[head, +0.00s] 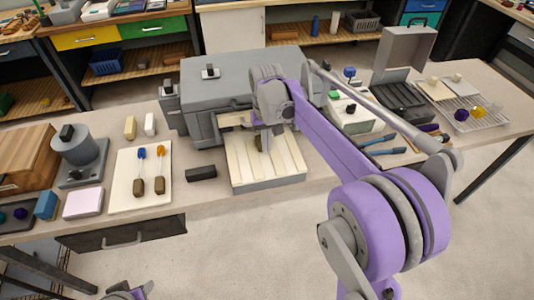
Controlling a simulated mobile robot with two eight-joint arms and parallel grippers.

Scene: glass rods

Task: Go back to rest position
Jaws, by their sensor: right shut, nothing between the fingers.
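My right arm comes in from the right, and its gripper (264,141) is shut and empty over the cream slatted tray (285,160) at the front of a large grey machine (235,85). The fingertips are small and dark, and I cannot tell whether they touch the slats. Two glass pieces with brown ends, one blue-tipped (140,170) and one orange-tipped (160,172), lie on a pale board (126,193) to the left. A small grey part, probably of my left arm (128,291), shows at the bottom left edge; its jaws cannot be made out.
A dark block (201,173) lies between the board and the tray. A grey cylinder device (79,148) and a pink block (83,203) are at left. An open grey case (402,95) and a wire rack (470,115) are at right. The floor before the bench is clear.

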